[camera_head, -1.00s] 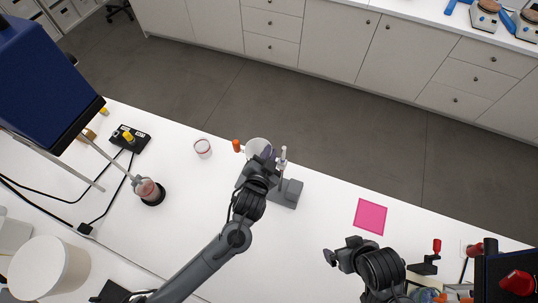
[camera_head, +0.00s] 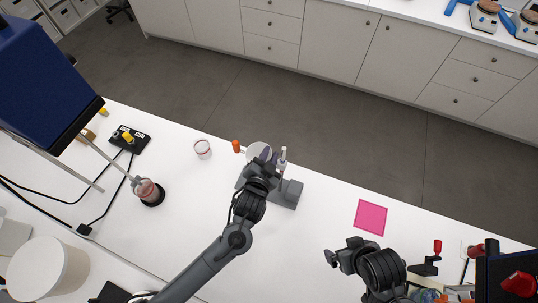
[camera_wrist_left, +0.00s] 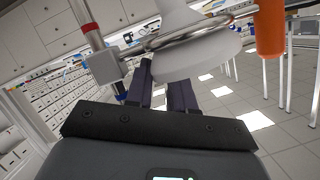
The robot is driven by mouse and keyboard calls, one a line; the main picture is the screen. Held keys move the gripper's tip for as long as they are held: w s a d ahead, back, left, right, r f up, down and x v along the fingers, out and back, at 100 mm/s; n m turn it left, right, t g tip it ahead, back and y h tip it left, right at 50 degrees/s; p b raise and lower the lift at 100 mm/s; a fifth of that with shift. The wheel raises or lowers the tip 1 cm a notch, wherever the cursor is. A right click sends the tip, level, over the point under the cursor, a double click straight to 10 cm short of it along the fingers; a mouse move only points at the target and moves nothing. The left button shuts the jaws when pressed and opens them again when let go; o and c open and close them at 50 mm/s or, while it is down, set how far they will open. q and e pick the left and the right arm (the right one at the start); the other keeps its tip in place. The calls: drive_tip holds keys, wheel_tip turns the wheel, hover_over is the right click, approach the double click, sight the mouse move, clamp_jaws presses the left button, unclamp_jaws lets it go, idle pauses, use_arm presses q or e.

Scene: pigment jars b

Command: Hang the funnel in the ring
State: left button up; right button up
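The pale funnel (camera_head: 255,149) is at the ring stand (camera_head: 290,193) in the head view, left of its upright. In the left wrist view the metal ring (camera_wrist_left: 205,27) runs around the white funnel (camera_wrist_left: 180,62), which looks upright in it. An orange piece (camera_head: 236,146) sits at its outer side; how it is attached I cannot tell. My left gripper (camera_head: 267,156) is just below and beside the funnel. Its two dark fingers (camera_wrist_left: 163,88) stand apart in the wrist view, with the funnel beyond their tips; contact is unclear. My right gripper (camera_head: 330,258) hangs near the front, fingers too small to judge.
A pink square mat (camera_head: 370,217) lies to the right. A small jar (camera_head: 202,149) stands left of the stand. Red-handled items (camera_head: 437,248) crowd the right. The table between stand and mat is clear.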

use_arm(q)
drive_tip(key=shift+r, duration=0.15)
drive_tip(key=shift+r, duration=0.3)
drive_tip(key=shift+s+r+p, duration=0.15)
drive_tip(key=shift+r+p, duration=0.25)
drive_tip(key=shift+p, duration=0.1)
drive_tip(key=s+a+r+n+g+y+p, duration=0.2)
drive_tip(key=s+a+n+g+p, duration=0.2)
drive_tip(key=s+a, duration=0.8)
drive_tip(key=s+a+r+n+g+y+p, duration=0.2)
drive_tip(key=s+a+n+g+p, duration=0.2)
drive_tip(key=s+a, duration=0.8)
drive_tip(key=s+g, duration=0.2)
drive_tip(key=s, duration=0.2)
drive_tip(key=shift+a+r+y, duration=0.2)
drive_tip(key=shift+a+y, duration=0.1)
drive_tip(key=shift+a, duration=0.05)
drive_tip(key=shift+s, duration=0.1)
